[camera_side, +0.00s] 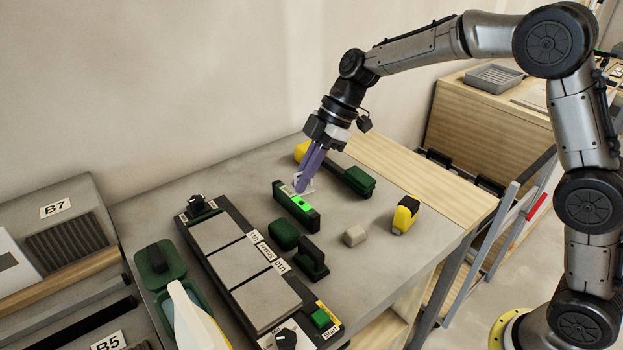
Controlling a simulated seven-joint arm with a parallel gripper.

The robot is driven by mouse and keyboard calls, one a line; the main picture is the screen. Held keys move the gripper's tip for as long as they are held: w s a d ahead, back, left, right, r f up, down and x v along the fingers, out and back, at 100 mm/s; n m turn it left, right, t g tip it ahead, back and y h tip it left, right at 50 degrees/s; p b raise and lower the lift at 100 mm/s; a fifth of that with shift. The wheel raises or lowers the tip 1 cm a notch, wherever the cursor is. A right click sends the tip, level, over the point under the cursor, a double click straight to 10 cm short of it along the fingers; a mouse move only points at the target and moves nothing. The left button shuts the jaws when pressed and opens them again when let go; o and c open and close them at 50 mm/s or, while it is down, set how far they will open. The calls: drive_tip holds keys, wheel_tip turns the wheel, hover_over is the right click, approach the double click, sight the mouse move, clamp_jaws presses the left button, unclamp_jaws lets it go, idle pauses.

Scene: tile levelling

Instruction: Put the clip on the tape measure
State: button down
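My gripper (303,188) has purple fingers that point down at the back middle of the table, just above and behind the level. The fingers look close together around a small white piece, which appears to be the clip (308,188); only its edges show beside the fingertips. I cannot tell for sure whether the clip is clear of the table. The tape measure (404,216), yellow and black, stands on the right part of the table, apart from my gripper.
The black level with a green vial (297,206) stands just in front of my gripper. A green-and-yellow tool (355,181) lies behind it. A tile panel (238,262) fills the left.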

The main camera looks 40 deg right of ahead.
drive_tip(key=shift+s+n, duration=0.4)
drive_tip(key=shift+s, duration=0.1)
drive_tip(key=s+d+r+n+g, duration=0.1)
drive_tip(key=s+d+r, duration=0.3)
drive_tip(key=s+d, duration=0.65)
drive_tip(key=s+d+r+n, duration=0.1)
drive_tip(key=s+d+r, duration=0.2)
drive_tip(key=s+d, duration=0.7)
hover_over(401, 205)
drive_tip(key=s+d, duration=0.1)
drive_tip(key=d, duration=0.1)
drive_tip(key=shift+m, duration=0.3)
drive_tip(key=f, duration=0.8)
drive_tip(key=shift+s+a+f, duration=0.1)
drive_tip(key=shift+s+f, duration=0.1)
drive_tip(key=shift+w+f, duration=0.4)
drive_tip(key=shift+f, duration=0.05)
drive_tip(key=shift+w+f, duration=0.15)
drive_tip(key=shift+f, duration=0.75)
drive_tip(key=shift+w+f, duration=0.1)
drive_tip(key=shift+f, duration=0.8)
drive_tip(key=shift+f, duration=0.1)
